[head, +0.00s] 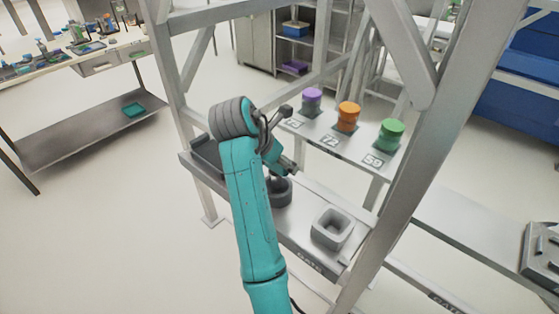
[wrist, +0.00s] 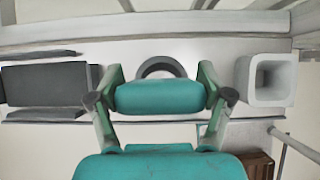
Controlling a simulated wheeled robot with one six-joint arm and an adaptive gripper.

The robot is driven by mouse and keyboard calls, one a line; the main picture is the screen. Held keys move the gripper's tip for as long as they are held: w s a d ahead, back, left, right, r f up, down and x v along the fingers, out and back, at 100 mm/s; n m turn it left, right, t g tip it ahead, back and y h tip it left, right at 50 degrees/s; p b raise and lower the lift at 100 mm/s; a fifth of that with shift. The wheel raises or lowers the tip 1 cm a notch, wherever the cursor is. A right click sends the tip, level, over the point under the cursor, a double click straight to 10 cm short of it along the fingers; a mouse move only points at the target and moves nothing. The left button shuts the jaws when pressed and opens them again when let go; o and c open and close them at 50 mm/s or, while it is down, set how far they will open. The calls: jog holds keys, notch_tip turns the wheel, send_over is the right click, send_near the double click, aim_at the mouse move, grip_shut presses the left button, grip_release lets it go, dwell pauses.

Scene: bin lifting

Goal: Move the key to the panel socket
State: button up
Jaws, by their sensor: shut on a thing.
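A dark round piece (head: 281,193) stands on the lower grey shelf, directly below my gripper (head: 280,176). I take it to be the key, though its top is partly hidden by my gripper. In the wrist view the dark round piece (wrist: 162,66) shows as a ring just beyond my gripper (wrist: 160,78). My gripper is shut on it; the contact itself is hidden. A light grey square block with a square hollow (head: 345,238) stands to its right on the same shelf, also in the wrist view (wrist: 243,80). I cannot tell whether it is the panel socket.
A dark tray (head: 204,152) lies at the shelf's left end. Purple (head: 312,102), orange (head: 347,118) and green (head: 389,137) cylinders stand on the higher shelf behind. Frame posts (head: 405,190) rise on both sides.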

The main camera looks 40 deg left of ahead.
jog(key=shift+f, duration=2)
dwell(0.9)
jog(key=o, duration=1.7)
jog(key=shift+r, duration=4.45)
